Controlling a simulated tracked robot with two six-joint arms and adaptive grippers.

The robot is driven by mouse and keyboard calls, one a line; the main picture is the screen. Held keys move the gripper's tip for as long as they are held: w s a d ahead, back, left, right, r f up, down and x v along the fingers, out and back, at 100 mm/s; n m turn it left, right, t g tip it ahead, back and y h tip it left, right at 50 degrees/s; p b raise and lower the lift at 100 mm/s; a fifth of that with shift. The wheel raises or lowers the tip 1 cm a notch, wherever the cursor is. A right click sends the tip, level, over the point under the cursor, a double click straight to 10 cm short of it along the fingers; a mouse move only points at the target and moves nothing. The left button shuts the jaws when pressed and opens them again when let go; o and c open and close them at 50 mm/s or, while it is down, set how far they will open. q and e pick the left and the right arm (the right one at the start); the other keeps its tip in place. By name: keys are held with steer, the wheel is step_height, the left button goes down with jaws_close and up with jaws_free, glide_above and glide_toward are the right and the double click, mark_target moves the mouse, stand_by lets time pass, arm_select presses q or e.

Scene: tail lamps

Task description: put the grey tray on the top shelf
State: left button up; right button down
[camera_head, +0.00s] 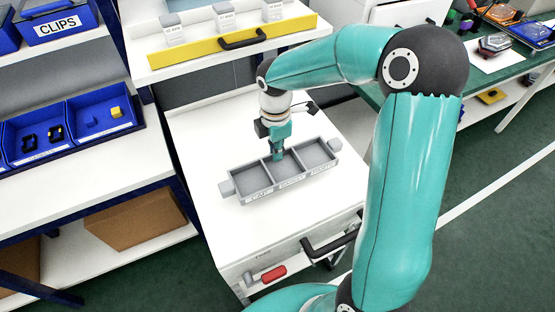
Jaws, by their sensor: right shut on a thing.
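The grey tray (241,182) has three compartments with labels on its front side and stub handles at its ends. It is at or just above the white surface in the middle of the view; any gap beneath it cannot be made out. My right gripper (277,154) points down at the tray's middle and is shut on the tray, at or near a divider wall. The fingertips are partly hidden. Above it is a white shelf with a yellow front edge (205,52) and several small grey labelled blocks (224,20). My left gripper is not in view.
Blue bins with small parts (100,112) stand on a white shelf at left, with a CLIPS bin (57,22) above. A cardboard box (135,218) sits below. A green table (500,70) with tools is at upper right. A black handle (330,243) sticks out in front.

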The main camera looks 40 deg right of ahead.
mark_target(276, 163)
steer(key=shift+f, duration=2.35)
steer(key=c, duration=1.3)
jaws_free()
steer(key=shift+f, duration=0.1)
step_height(276, 163, up, 12)
steer(key=shift+r, duration=0.15)
